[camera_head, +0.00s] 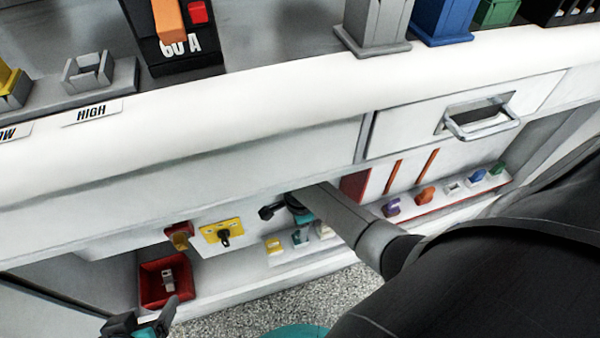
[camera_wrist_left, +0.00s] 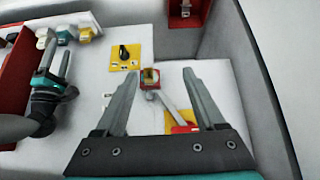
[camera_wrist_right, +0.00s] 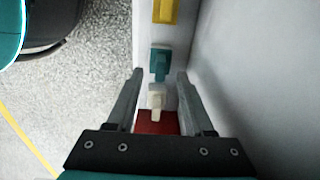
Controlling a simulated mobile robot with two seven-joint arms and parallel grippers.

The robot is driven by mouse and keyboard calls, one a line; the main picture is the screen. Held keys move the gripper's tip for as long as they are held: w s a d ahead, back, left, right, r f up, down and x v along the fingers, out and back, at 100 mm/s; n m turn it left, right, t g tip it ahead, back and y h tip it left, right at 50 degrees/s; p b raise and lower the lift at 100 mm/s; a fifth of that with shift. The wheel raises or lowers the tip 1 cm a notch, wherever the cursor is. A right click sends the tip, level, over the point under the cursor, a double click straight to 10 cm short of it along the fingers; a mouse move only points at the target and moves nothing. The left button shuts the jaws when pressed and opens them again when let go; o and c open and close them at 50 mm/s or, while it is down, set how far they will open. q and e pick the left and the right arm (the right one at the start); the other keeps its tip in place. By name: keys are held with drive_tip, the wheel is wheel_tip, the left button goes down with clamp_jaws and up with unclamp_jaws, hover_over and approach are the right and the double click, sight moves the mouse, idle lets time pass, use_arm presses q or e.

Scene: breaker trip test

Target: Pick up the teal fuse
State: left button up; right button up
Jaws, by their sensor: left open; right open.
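The teal fuse (camera_head: 300,239) stands on the low shelf, between a yellow fuse (camera_head: 273,246) and a white fuse (camera_head: 324,230). My right gripper (camera_head: 284,208) is open, close to the row. In the right wrist view the teal fuse (camera_wrist_right: 160,63) shows beyond the white fuse (camera_wrist_right: 156,97), in line with the gap between the open fingers (camera_wrist_right: 160,75); nothing is held. The left wrist view also shows the teal fuse (camera_wrist_left: 65,36). My left gripper (camera_head: 145,324) is open and empty, away at the lower left.
A yellow rotary switch panel (camera_head: 222,230) is beside the row, and a red bin (camera_head: 151,293) sits further left. A red-edged shelf (camera_head: 450,199) with several coloured fuses is at the right. The white worktop and drawer (camera_head: 410,130) overhang the low shelf.

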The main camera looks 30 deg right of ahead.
drive_tip(key=shift+f+b, duration=0.5)
drive_tip(key=shift+f, duration=0.35)
use_arm(q)
drive_tip(key=shift+w+d+r+t+h, duration=0.1)
drive_tip(key=shift+w+d+t+h, duration=0.45)
drive_tip(key=shift+d+t, duration=0.3)
drive_tip(key=shift+w+d+t+h, duration=0.45)
drive_tip(key=shift+w+d+t, duration=0.2)
drive_tip(key=shift+d, duration=0.35)
use_arm(e)
drive_tip(key=shift+f, duration=0.3)
drive_tip(key=shift+c, duration=0.3)
clamp_jaws()
